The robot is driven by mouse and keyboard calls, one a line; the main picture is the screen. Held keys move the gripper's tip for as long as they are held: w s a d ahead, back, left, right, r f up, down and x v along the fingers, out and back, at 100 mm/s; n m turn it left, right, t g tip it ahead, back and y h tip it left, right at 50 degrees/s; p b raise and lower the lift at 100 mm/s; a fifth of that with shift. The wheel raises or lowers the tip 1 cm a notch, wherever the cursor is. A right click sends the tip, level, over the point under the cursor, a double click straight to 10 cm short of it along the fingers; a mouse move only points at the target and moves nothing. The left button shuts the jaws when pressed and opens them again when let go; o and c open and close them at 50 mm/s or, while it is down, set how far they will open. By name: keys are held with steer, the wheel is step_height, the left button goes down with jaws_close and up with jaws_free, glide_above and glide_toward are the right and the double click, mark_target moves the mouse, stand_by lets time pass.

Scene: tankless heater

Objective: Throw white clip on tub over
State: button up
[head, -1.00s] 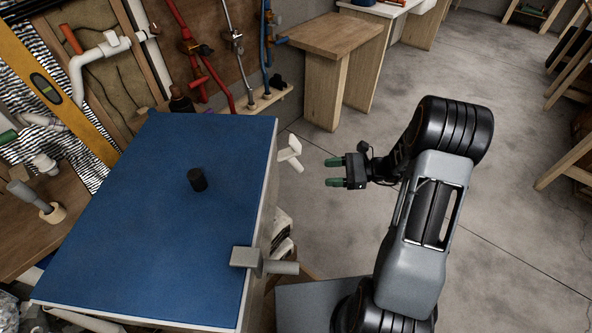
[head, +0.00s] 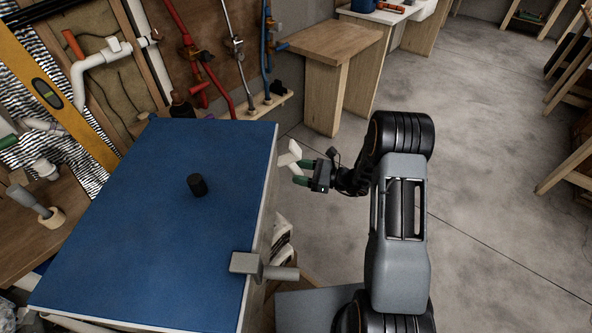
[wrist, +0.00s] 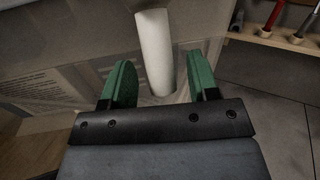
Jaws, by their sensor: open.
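The tub (head: 256,225) has a blue lid (head: 190,215) and pale side walls. A white clip (head: 289,154) stands out from its right side near the far corner. My gripper (head: 300,171) is open beside this clip, its green fingers pointing left toward the tub. In the wrist view, the clip's white round bar (wrist: 155,50) appears between the two open fingers, with a gap on each side.
A small black cylinder (head: 197,185) stands on the lid. A wooden bench (head: 330,48) stands behind, and a wall panel with red and blue pipes (head: 213,60) is at the back left. The concrete floor (head: 480,150) to the right is open.

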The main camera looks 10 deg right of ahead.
steer(key=shift+x, duration=1.05)
jaws_close()
